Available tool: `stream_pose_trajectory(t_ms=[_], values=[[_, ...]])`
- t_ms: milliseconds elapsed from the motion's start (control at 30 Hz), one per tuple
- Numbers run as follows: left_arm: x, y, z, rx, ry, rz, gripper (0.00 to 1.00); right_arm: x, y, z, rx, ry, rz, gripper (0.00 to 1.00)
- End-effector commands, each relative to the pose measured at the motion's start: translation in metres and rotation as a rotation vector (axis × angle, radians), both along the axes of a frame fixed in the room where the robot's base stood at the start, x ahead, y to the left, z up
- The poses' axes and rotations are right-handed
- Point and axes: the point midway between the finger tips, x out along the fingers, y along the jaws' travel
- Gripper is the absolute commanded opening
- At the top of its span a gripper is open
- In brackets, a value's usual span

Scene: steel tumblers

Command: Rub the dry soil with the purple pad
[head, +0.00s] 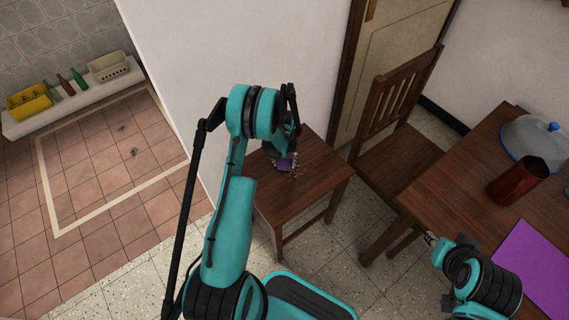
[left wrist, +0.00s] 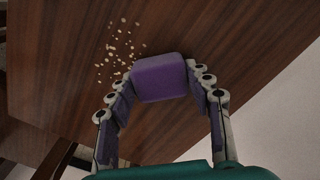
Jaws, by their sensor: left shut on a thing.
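My left gripper (left wrist: 162,92) is shut on the purple pad (left wrist: 160,77), with one finger on each side of it. In the head view the pad (head: 286,164) is at the small wooden table (head: 318,178), beside the dry soil. The dry soil (left wrist: 118,50) is a scatter of pale crumbs just past the pad's upper left in the left wrist view; it also shows in the head view (head: 296,173). I cannot tell whether the pad touches the wood. My right gripper (head: 430,239) is beside the larger table's edge; its fingers are too small to read.
A wooden chair (head: 398,110) stands between the small table and the larger table (head: 455,185). The larger table holds a red tumbler (head: 517,180), a clear dome (head: 535,138) and a purple mat (head: 530,265). A white wall (head: 225,50) rises behind the small table.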

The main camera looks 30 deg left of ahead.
Motion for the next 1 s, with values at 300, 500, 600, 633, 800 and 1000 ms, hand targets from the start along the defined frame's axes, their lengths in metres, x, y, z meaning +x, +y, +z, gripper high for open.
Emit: stream_pose_trajectory(t_ms=[300,500,600,633,800,1000], values=[[0.003,-0.002,0.038,0.000,0.000,-0.003,0.24,0.000,0.000,0.017,0.000,0.000,0.000,0.29],[0.006,-0.003,0.056,0.000,0.000,-0.004,0.24,0.000,0.000,0.026,0.000,0.000,0.000,0.29],[0.007,-0.004,0.065,0.000,0.000,-0.005,0.24,0.000,0.000,0.030,0.000,0.000,0.000,0.29],[0.007,-0.004,0.068,0.000,0.000,-0.005,0.24,0.000,0.000,0.032,0.000,0.000,0.000,0.29],[0.009,-0.005,0.079,0.000,0.000,-0.006,0.24,0.000,0.000,0.038,0.000,0.000,0.000,0.29],[0.009,-0.005,0.081,0.000,0.000,-0.007,0.24,0.000,0.000,0.038,0.000,0.000,0.000,0.29]])
